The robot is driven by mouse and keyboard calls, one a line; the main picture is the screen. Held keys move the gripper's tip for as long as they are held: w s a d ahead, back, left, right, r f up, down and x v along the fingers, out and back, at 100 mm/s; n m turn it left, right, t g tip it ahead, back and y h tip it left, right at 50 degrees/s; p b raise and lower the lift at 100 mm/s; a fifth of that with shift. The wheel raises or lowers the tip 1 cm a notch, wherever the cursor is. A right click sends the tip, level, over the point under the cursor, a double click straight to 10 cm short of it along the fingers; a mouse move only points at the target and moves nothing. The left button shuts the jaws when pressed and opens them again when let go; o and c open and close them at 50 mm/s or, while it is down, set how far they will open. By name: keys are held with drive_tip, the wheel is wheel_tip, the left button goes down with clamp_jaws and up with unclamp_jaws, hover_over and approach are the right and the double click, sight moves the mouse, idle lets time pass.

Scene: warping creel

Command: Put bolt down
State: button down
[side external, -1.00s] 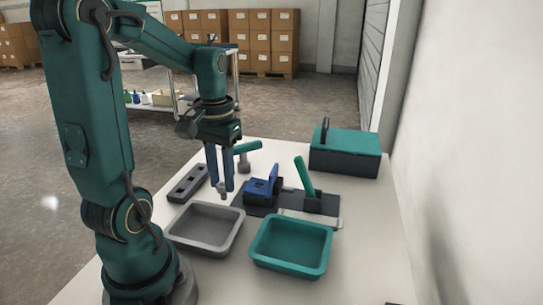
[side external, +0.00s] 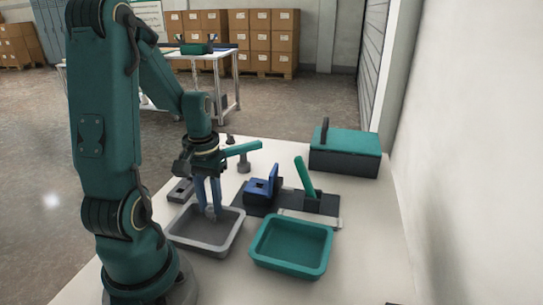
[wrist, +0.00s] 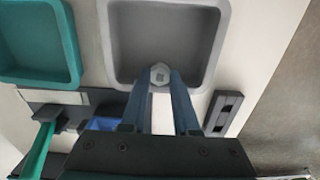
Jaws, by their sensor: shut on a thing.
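My gripper (side external: 208,212) is shut on a grey bolt. In the wrist view the bolt's hexagonal head (wrist: 160,75) shows between the fingertips. In the side external view the bolt (side external: 210,214) hangs low at the fingertips, over the grey tray (side external: 181,239). In the wrist view the grey tray (wrist: 115,45) lies beyond the bolt, which appears over its near edge. I cannot tell whether the bolt touches the tray.
A teal tray (side external: 257,258) stands right of the grey one. Behind are a fixture with a blue block (side external: 262,190) and a green lever (side external: 305,177), a T-handled tool (side external: 243,155), a slotted dark block (side external: 181,190) and a teal-lidded box (side external: 345,145).

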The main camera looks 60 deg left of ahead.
sight(211, 208)
drive_tip(key=shift+f, duration=0.3)
drive_tip(key=shift+f, duration=0.1)
drive_tip(key=c, duration=0.7)
unclamp_jaws()
drive_tip(key=shift+o, duration=0.2)
wheel_tip(211, 208, up, 11)
drive_tip(key=d+r+m+t, duration=0.1)
drive_tip(key=d+m+t, duration=0.4)
drive_tip(key=d, duration=1.1)
drive_tip(key=shift+w+d+r+m+t, duration=0.25)
drive_tip(key=shift+w+r+m+t, duration=0.1)
drive_tip(key=shift+m, duration=1.45)
